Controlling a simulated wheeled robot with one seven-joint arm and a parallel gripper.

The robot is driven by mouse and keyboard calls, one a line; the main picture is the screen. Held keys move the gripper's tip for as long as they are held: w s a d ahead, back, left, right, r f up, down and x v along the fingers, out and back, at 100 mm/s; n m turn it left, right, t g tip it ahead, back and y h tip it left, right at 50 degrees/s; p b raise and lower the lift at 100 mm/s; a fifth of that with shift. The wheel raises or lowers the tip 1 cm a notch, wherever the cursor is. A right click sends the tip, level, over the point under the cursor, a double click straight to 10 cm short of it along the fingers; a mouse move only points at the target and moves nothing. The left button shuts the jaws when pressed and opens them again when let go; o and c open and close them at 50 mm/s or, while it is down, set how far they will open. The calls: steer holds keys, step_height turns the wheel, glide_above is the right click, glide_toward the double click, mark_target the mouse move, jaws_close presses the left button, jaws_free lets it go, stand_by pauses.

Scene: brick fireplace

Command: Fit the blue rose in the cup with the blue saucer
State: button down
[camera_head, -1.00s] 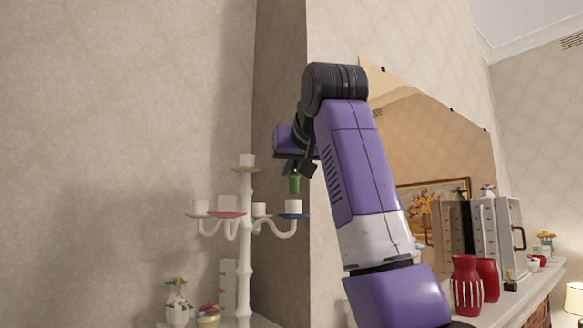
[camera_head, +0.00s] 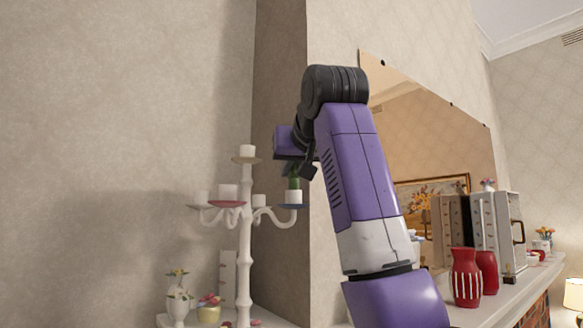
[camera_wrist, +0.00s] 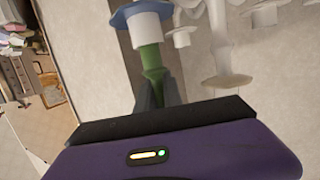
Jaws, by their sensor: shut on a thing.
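The white cup (camera_head: 293,196) with the blue saucer (camera_head: 292,206) stands on the right arm of a white candelabra (camera_head: 244,255). My gripper (camera_head: 301,172) is just above this cup, shut on the blue rose, of which only a green part (camera_head: 295,183) shows. The lower end of the green part meets the cup's mouth and seems to be inside it. In the wrist view, the green part (camera_wrist: 153,62) runs from between my fingers (camera_wrist: 160,92) to the white cup (camera_wrist: 149,28), with the blue saucer (camera_wrist: 132,14) beyond. No blue bloom can be made out.
Other candelabra arms carry white cups, one on a pink saucer (camera_head: 228,204). A small flower vase (camera_head: 178,298) stands at the lower left. Red vases (camera_head: 466,277) and an upright case (camera_head: 497,232) stand on the mantel at right. A wall corner is close behind the candelabra.

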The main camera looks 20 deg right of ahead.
mark_target(295, 168)
steer(key=shift+f+b, duration=0.4)
steer(key=shift+f, duration=0.25)
steer(key=c, duration=1.4)
jaws_free()
steer(key=shift+b+v, duration=0.85)
steer(key=shift+v, duration=3.1)
steer(key=shift+w, duration=0.1)
